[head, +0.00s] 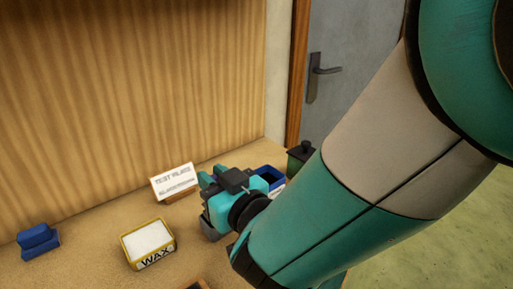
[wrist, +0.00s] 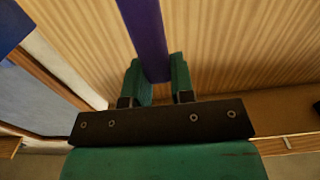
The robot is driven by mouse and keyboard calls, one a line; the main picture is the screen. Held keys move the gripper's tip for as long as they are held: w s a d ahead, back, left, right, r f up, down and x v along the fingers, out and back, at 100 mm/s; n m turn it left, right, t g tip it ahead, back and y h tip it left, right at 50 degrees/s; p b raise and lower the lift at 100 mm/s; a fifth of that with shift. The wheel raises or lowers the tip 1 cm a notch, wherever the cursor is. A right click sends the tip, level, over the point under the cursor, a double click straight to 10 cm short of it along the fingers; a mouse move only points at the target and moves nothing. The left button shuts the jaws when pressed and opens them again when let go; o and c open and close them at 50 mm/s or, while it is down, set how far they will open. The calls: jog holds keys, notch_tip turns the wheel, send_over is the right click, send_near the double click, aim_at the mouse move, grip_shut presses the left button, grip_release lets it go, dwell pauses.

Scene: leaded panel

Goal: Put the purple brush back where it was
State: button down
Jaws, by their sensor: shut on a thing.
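The purple brush (wrist: 145,38) shows in the wrist view as a long purple shaft between the two teal fingers of my gripper (wrist: 158,78). My gripper is shut on it. The shaft runs up out of the top of the picture, so its far end is not seen. In the head view my gripper (head: 212,183) is over the bench, beside the sign and in front of a blue open container (head: 270,174). I cannot make out the brush in the head view; my gripper and arm hide that area.
A yellow wax box (head: 148,246) and a blue block (head: 38,241) stand on the bench at left. A "TEST TILES" sign (head: 173,182) is just left of my gripper. A dark green canister (head: 300,158) stands behind. Bench between block and wax box is clear.

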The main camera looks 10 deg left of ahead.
jog(key=shift+f, duration=0.2)
jog(key=c, duration=1)
grip_release()
jog(key=shift+r, duration=0.15)
jog(key=shift+s+d+f+b, duration=0.15)
jog(key=shift+f+b, duration=0.05)
jog(key=shift+b, duration=0.1)
jog(key=shift+b+v, duration=5.8)
jog(key=shift+b, duration=0.2)
